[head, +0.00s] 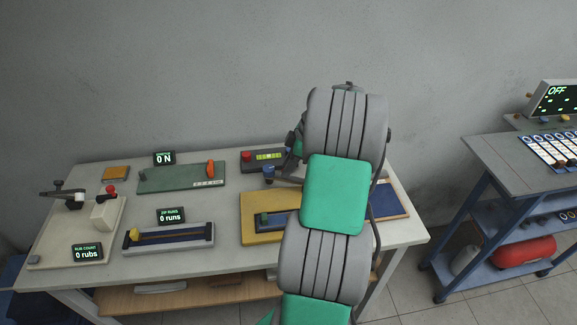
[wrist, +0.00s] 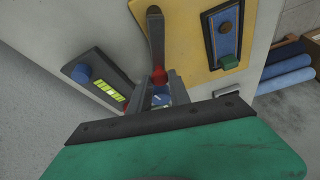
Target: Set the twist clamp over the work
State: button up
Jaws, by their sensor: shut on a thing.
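My gripper (wrist: 161,92) shows in the wrist view, its two grey fingers closed around a small part with a red piece (wrist: 160,75). A dark grey bar (wrist: 155,35) reaches away from that part along the edge of the yellow board (wrist: 190,15). I take the bar and red piece to be the twist clamp; the fingers hide much of it. I cannot make out the work under it. In the head view my arm covers the fingertips and the clamp, while the yellow board (head: 250,235) shows to the left of the arm.
A dark box with a lit display (wrist: 108,92) and blue knob (wrist: 82,72) lies close by the fingers. A slotted blue fixture with a green knob (wrist: 229,61) sits on the yellow board. In the head view a green board (head: 180,182) and a rubbing station (head: 75,230) stand left.

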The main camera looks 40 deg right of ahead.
grip_shut()
dwell(0.8)
